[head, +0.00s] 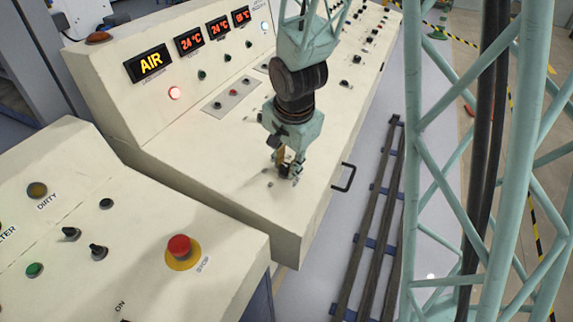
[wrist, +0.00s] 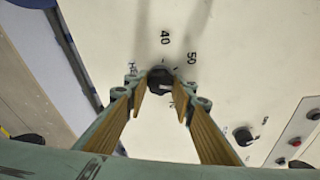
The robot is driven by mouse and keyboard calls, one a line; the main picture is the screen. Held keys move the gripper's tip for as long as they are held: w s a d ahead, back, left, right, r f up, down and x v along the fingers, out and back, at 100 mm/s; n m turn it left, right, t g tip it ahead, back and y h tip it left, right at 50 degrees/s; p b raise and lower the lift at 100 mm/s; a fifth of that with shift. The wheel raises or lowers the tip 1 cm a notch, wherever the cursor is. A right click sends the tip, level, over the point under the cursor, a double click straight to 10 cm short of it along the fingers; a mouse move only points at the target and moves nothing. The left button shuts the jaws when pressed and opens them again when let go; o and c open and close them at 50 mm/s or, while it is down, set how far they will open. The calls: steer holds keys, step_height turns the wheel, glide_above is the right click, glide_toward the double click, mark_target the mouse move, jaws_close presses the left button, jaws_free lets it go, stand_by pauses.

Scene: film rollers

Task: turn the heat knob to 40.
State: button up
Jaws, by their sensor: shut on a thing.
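The heat knob (wrist: 160,82) is a black round knob on the cream console top. In the wrist view the numbers 40 and 50 are printed beyond it, and a label partly hidden by a finger begins with "H". My gripper (wrist: 160,88) has its two wood-coloured fingers closed on the sides of the knob. Which number the knob points to cannot be told. In the head view my gripper (head: 287,170) points down at the near right part of the console top, and it hides the knob there.
Another black knob (wrist: 243,136) sits right of my gripper. The sloped panel has an AIR display (head: 149,62) and red temperature displays. A red stop button (head: 180,247) stands on the nearer console. A black handle (head: 345,178) juts from the console's right edge.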

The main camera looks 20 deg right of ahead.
steer(key=shift+n+p, duration=0.9)
steer(key=shift+p, duration=0.15)
steer(key=n+p, duration=0.2)
steer(key=p, duration=0.2)
steer(key=shift+s+t, duration=0.1)
steer(key=shift+t, duration=0.2)
steer(key=shift+n+y+p, duration=0.3)
steer(key=shift+n+p, duration=0.2)
steer(key=shift+n, duration=0.1)
steer(key=shift+d+n+y+p, duration=0.15)
steer(key=shift+n+y+p, duration=0.15)
steer(key=shift+n+p, duration=0.75)
steer(key=n+y+p, duration=0.1)
steer(key=n, duration=0.5)
steer(key=shift+p, duration=0.3)
steer(key=n+y+p, duration=0.1)
steer(key=n+p, duration=0.1)
steer(key=n, duration=0.3)
steer(key=shift+d, duration=0.1)
steer(key=shift+f+n, duration=0.1)
steer(key=shift+n, duration=0.15)
